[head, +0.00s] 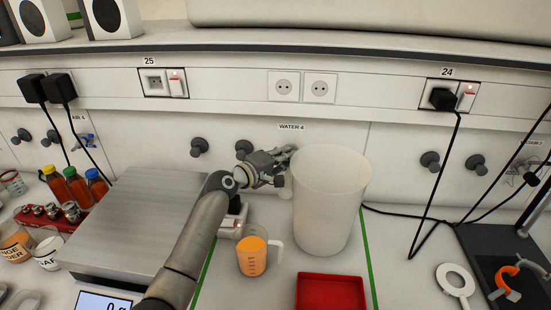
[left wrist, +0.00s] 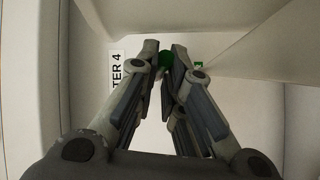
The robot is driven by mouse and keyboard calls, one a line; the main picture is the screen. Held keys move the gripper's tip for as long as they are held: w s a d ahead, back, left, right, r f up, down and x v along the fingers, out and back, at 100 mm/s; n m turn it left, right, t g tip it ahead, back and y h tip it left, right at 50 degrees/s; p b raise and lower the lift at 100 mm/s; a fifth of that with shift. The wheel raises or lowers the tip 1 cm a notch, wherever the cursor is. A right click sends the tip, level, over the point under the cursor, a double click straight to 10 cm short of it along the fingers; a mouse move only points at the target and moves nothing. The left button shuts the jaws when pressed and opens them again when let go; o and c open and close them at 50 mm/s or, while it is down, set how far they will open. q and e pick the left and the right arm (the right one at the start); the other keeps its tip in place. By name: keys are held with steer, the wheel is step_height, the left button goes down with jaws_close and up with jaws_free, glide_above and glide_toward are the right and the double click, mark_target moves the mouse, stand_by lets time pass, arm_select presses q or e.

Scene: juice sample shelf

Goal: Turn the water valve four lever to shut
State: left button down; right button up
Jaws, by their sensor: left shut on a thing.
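The water valve four sits on the back wall under the "WATER 4" label (head: 291,127). My left gripper (head: 284,160) reaches it from the front left and hides most of it in the head view. In the left wrist view, my left gripper (left wrist: 164,75) has its fingers close together around a small green part, the water valve four lever (left wrist: 165,60). The fingers are shut on it. The lever's angle is hard to tell because the fingers cover it. My right gripper is in neither view.
A tall translucent container (head: 325,205) stands just right of the gripper. An orange-filled measuring cup (head: 252,256) and a red tray (head: 331,292) are in front. A steel-topped scale (head: 130,225) lies left, under my arm. Grey wall knobs (head: 199,146) flank the valve.

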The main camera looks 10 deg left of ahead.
arm_select(q)
steer(key=shift+d, duration=0.1)
steer(key=c, duration=1.8)
jaws_free()
steer(key=v, duration=1.2)
steer(key=shift+s, duration=0.1)
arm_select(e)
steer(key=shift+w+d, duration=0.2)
